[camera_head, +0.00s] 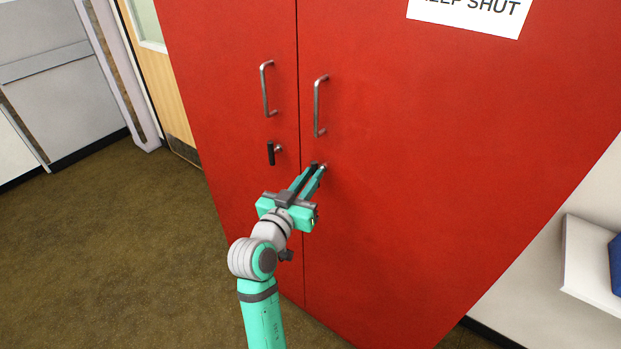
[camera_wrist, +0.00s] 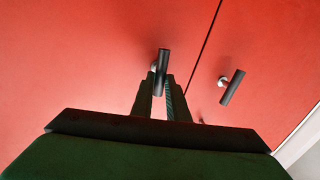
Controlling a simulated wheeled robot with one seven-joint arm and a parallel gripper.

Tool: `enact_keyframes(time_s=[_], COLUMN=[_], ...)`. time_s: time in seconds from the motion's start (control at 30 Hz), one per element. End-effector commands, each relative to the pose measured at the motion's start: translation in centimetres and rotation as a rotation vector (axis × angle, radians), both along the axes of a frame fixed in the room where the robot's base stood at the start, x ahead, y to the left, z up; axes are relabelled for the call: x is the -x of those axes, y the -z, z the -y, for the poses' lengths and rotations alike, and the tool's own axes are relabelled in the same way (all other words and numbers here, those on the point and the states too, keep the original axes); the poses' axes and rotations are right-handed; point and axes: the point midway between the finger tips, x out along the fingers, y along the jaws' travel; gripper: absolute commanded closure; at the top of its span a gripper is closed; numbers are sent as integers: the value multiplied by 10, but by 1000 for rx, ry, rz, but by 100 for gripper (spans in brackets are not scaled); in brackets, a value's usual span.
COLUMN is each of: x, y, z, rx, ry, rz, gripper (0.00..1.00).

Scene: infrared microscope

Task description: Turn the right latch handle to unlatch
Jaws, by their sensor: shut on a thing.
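The right latch handle (camera_head: 314,165) is a small black bar on a metal stem, on the right red door below its pull handle. In the wrist view it (camera_wrist: 163,62) shows left of the door seam, its end standing out between the fingertips. My gripper (camera_head: 317,172) is shut on this handle; the fingers (camera_wrist: 160,88) lie on either side of the bar and hide part of it. The left latch handle (camera_head: 271,153) hangs upright on the left door, and it shows right of the seam in the wrist view (camera_wrist: 232,87). Nothing touches it.
Two metal pull handles, left (camera_head: 266,90) and right (camera_head: 318,106), stand out above the latches. Both red doors (camera_head: 430,180) look closed. A white sign (camera_head: 470,14) is high on the right door. Brown floor (camera_head: 110,240) is clear at left; a white shelf (camera_head: 590,262) is at right.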

Motion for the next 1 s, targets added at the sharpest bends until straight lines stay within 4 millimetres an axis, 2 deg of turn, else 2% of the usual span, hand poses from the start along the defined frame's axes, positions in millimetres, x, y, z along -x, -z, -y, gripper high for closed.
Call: enact_keyframes(time_s=[1.0], x=[-6], y=[1], z=[-7], rx=[761], ry=[2], rz=[-556], gripper=[100])
